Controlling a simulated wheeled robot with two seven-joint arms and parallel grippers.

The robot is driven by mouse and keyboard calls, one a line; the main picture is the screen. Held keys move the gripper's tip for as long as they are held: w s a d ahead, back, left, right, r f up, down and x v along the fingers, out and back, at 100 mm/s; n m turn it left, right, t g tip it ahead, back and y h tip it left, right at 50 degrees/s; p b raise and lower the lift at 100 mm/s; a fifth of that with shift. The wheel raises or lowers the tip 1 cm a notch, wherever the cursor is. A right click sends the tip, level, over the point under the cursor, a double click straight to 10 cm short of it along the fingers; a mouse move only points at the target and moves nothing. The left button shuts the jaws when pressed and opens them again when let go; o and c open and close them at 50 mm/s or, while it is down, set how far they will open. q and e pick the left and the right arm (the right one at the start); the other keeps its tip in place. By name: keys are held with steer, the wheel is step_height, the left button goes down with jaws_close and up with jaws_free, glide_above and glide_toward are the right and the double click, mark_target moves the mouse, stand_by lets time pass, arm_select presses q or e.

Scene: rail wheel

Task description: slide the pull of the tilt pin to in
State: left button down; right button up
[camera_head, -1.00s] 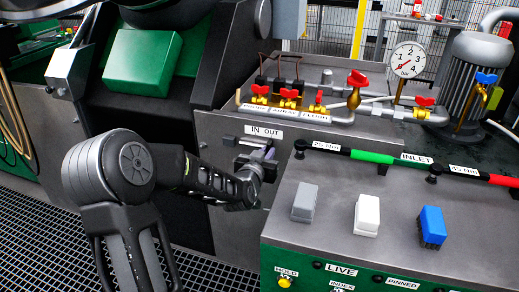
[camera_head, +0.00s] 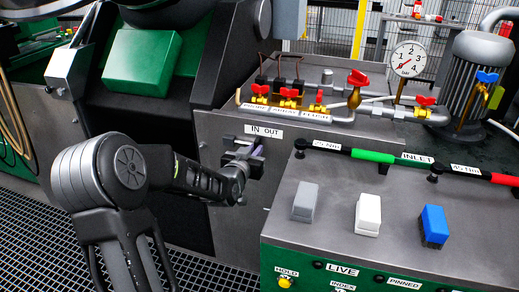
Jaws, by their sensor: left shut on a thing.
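The IN/OUT label (camera_head: 264,131) is on the grey cabinet wall, with IN on the left and OUT on the right. Just below it is the tilt pin's slide, a dark bar (camera_head: 257,143). My left gripper (camera_head: 238,158) is at the left part of this slide, below the IN side, shut on the pull. The pull is mostly hidden by the fingers, so its exact position along the slide is hard to tell. My right gripper is not in view.
To the right is a console with a grey block (camera_head: 305,202), a white block (camera_head: 368,214) and a blue block (camera_head: 434,226) on top. A striped bar (camera_head: 373,156) runs behind them. Red-handled valves (camera_head: 289,93) and a gauge (camera_head: 408,60) stand above.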

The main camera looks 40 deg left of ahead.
arm_select(q)
steer(key=shift+w+a+r, duration=0.15)
steer(key=shift+r, duration=0.1)
steer(key=shift+a, duration=0.4)
steer(key=c, duration=1.2)
jaws_free()
steer(key=shift+c, duration=0.2)
steer(key=shift+s, duration=0.2)
steer(key=shift+a, duration=0.15)
steer(key=shift+s+f, duration=0.1)
steer(key=shift+s, duration=0.1)
steer(key=s, duration=0.1)
steer(key=s+d, duration=0.1)
steer(key=s, duration=0.1)
steer(key=s+d, duration=0.1)
steer(key=s, duration=0.1)
steer(key=shift+d+f, duration=0.1)
steer(key=shift+f, duration=0.1)
